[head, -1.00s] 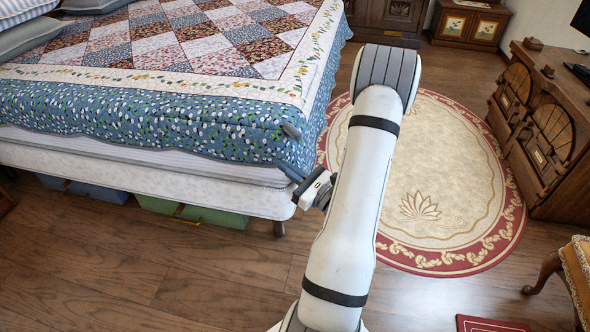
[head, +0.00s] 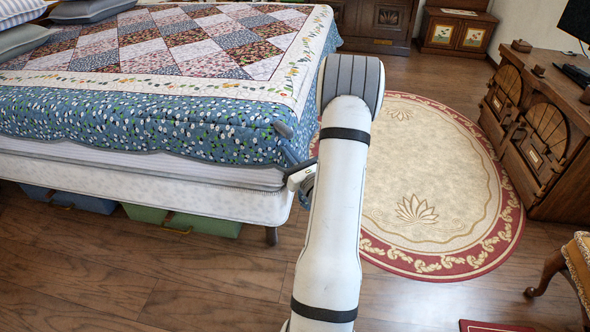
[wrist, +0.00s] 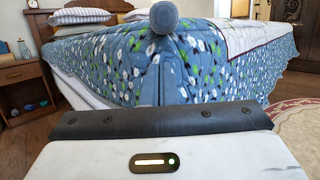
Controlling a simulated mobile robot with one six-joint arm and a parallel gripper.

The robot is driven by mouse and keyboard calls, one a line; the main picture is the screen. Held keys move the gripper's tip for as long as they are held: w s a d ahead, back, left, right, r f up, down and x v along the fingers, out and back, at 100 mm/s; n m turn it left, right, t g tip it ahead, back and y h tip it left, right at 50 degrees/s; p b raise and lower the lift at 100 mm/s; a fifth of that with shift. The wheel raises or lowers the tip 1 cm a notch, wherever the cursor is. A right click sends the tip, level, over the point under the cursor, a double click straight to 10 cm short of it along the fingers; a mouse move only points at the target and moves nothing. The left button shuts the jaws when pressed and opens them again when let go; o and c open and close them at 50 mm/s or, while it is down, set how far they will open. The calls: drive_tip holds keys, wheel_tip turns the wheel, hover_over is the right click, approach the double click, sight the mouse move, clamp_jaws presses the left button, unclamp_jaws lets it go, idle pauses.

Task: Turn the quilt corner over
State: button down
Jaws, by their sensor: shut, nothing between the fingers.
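The patchwork quilt (head: 200,107) lies over the bed, its blue flowered border hanging down at the near right corner. A short rounded blue-grey tab (head: 283,130) sticks out at that quilt corner. In the wrist view the tab (wrist: 164,18) points at the camera, top middle, with the quilt (wrist: 110,62) draping to both sides. My gripper (head: 291,156) is shut and empty, just below the tab and close to the bed's corner. Part of it is hidden behind my arm. The wrist view shows its dark edge (wrist: 165,122) below the tab; I cannot tell whether they touch.
The white mattress base (head: 150,190) stands below the quilt, with blue (head: 85,202) and green (head: 205,226) boxes under it. An oval rug (head: 430,190) lies right of my arm. A wooden cabinet (head: 540,125) stands at the right.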

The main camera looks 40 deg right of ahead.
drive_tip(key=shift+r, duration=1.15)
